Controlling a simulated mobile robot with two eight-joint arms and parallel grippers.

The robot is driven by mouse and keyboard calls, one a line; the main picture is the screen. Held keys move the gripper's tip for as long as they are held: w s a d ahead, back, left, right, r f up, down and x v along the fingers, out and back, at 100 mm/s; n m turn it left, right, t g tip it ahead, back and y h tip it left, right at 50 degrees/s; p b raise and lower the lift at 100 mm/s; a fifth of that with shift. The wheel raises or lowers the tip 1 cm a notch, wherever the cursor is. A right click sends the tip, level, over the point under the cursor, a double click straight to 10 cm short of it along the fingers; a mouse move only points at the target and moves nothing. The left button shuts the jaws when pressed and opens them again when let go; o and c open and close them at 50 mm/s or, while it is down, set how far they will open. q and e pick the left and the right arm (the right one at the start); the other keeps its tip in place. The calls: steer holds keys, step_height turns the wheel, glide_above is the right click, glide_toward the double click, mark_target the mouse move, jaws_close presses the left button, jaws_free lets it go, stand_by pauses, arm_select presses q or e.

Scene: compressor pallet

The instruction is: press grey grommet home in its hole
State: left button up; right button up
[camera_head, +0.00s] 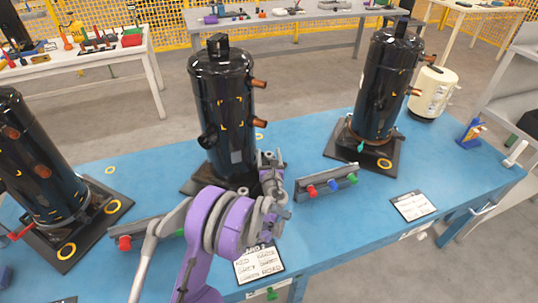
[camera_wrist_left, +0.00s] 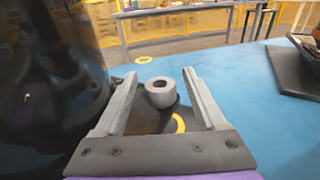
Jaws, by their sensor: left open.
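The grey grommet (camera_wrist_left: 160,97), a short ring with a dark bore, stands upright on the black base plate (camera_wrist_left: 148,122) in the left wrist view. It sits between the fingers of my left gripper (camera_wrist_left: 159,77), which is open with a gap on each side. The hole under the grommet is hidden, so I cannot tell how deep it sits. In the head view my left gripper (camera_head: 272,190) is at the right front corner of the middle black compressor (camera_head: 225,110) and covers the grommet. My right gripper is not in view.
The middle compressor stands close left of my gripper. Other compressors stand left (camera_head: 40,165) and right (camera_head: 385,85) on the blue table (camera_head: 310,135). A rack with coloured grommets (camera_head: 328,185) and a label card (camera_head: 260,262) lie near the front.

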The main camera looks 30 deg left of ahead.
arm_select(q)
steer(key=v, duration=1.1)
steer(key=shift+a, duration=0.1)
